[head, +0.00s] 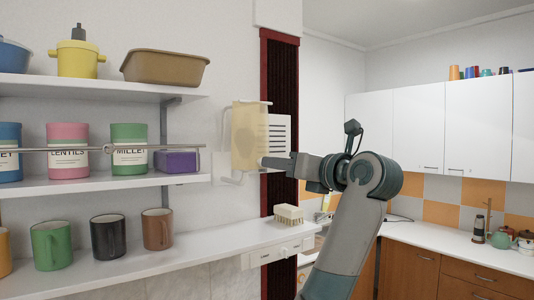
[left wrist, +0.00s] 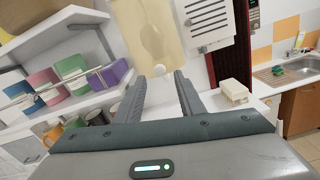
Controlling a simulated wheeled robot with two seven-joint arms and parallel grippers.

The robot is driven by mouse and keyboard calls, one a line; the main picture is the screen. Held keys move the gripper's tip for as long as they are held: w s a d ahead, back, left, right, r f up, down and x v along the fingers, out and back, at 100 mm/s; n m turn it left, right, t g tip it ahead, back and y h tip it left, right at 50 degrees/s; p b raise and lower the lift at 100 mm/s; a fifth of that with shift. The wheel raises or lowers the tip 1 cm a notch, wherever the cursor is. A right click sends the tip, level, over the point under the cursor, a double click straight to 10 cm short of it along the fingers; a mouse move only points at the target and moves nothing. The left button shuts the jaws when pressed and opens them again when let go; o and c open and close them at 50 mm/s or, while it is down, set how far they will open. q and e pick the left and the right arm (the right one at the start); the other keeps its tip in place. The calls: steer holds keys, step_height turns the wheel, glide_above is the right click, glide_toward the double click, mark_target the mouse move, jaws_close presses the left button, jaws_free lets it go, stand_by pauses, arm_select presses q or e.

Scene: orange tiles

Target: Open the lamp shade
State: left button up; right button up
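The lamp shade (head: 249,135) is a pale yellow, translucent panel on the wall by the shelves. It also shows in the left wrist view (left wrist: 142,22), with a darker bulb shape behind it. A small white knob (left wrist: 159,70) sits at its lower edge. My left gripper (head: 268,162) reaches in front of the lamp at the shade's lower right. In the left wrist view my left gripper (left wrist: 160,80) is open, its two fingers apart with the knob between the tips in the picture. Whether the fingers touch the shade I cannot tell. My right gripper is not in view.
Shelves (head: 95,185) on the left hold mugs, canisters and a purple box (head: 176,162). A thin rail (head: 100,148) runs before the middle shelf. A brush (head: 289,214) lies on the lower shelf under the lamp.

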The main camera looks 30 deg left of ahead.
mark_target(261, 135)
arm_select(q)
steer(key=p+x, duration=0.2)
steer(key=x, duration=0.3)
steer(key=shift+w+a, duration=0.15)
steer(key=shift+a, duration=0.25)
steer(key=shift+c, duration=0.6)
jaws_close()
